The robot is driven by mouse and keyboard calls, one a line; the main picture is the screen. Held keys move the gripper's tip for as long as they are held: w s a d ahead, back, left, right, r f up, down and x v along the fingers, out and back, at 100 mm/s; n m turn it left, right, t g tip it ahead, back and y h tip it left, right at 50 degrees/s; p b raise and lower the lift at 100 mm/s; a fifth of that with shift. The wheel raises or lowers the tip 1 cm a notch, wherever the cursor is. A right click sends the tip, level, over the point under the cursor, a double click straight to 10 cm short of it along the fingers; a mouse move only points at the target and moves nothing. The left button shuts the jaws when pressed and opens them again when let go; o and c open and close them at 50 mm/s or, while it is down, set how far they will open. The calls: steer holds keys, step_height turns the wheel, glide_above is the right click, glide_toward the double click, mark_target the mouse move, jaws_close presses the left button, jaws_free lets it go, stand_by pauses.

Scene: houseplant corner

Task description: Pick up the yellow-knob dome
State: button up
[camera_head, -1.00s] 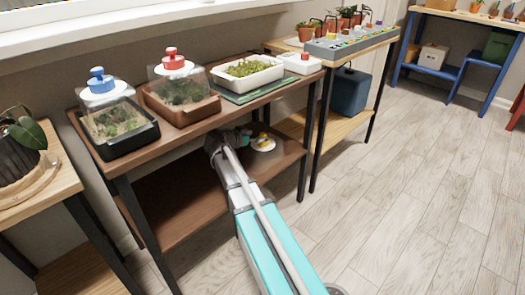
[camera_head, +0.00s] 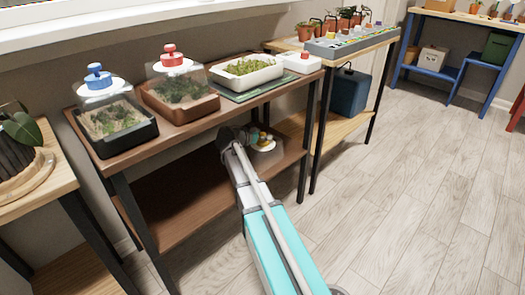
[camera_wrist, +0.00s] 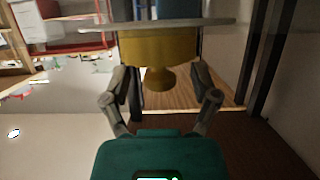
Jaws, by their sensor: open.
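The yellow-knob dome (camera_head: 266,146) stands on the lower shelf of the brown rack, its pale top showing in the head view. In the wrist view its yellow knob (camera_wrist: 158,48) is large and close, with a narrower tip and a pale disc behind it. My gripper (camera_wrist: 160,84) is open, one finger on each side of the knob. I cannot tell whether either finger touches it. In the head view my gripper (camera_head: 248,137) is at the dome's left side, under the upper shelf, and partly hides the knob.
The upper shelf (camera_head: 150,146) is close above my gripper. It bears a blue-knob dome (camera_head: 98,84), a red-knob dome (camera_head: 174,62) and a white planter (camera_head: 247,74). A rack leg (camera_head: 304,165) stands right of the yellow-knob dome. The lower shelf (camera_head: 185,195) is clear to the left.

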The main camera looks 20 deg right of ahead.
steer(key=shift+c, duration=0.3)
jaws_close()
steer(key=shift+r, duration=0.1)
stand_by(0.4)
step_height(320, 180, up, 3)
steer(key=p, duration=0.3)
steer(key=s+d, duration=0.3)
steer(key=s, duration=0.5)
steer(key=s+d, duration=0.3)
steer(key=s, duration=0.6)
steer(key=shift+r, duration=0.15)
steer(key=shift+p, duration=0.3)
